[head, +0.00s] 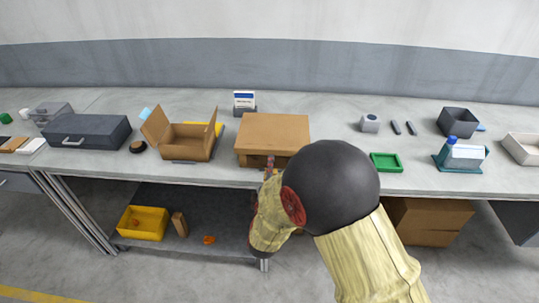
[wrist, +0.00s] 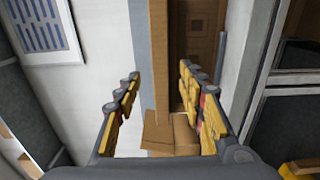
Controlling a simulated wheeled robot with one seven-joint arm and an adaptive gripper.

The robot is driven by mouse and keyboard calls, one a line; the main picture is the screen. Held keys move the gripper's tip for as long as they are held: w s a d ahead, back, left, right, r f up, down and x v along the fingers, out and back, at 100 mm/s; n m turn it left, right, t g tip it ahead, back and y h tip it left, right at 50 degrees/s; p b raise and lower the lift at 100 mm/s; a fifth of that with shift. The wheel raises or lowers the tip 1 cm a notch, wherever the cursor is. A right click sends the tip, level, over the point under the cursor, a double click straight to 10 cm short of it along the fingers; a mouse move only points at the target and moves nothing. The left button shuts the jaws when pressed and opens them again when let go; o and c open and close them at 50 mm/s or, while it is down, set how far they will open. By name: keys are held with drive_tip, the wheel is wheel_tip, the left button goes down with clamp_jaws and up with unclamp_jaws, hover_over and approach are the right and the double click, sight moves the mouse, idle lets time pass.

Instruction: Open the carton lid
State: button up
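The carton (head: 273,131) is a brown cardboard box in the middle of the bench, its flat lid lying over the top. Its front, below the lid edge, is partly hidden by my gripper. My gripper (head: 268,174) is at the carton's front, partly hidden by my own arm in the head view. In the wrist view my gripper (wrist: 162,88) is open, with its fingers spread either side of a narrow brown cardboard edge (wrist: 160,60), apparently the lid. A gap shows on the left of that edge; contact on the right cannot be told.
An open box with raised flaps (head: 185,142) stands left of the carton. A card holder (head: 244,102) is behind it. A green tray (head: 386,162) and a grey bin (head: 457,122) are to the right. A yellow bin (head: 143,224) sits on the lower shelf.

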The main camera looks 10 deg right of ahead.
sight(273, 153)
drive_tip(key=b+x, duration=0.2)
drive_tip(key=x, duration=0.5)
drive_tip(key=shift+w+d+f, duration=0.1)
drive_tip(key=shift+w, duration=0.1)
drive_tip(key=shift+c, duration=0.3)
clamp_jaws()
idle(0.5)
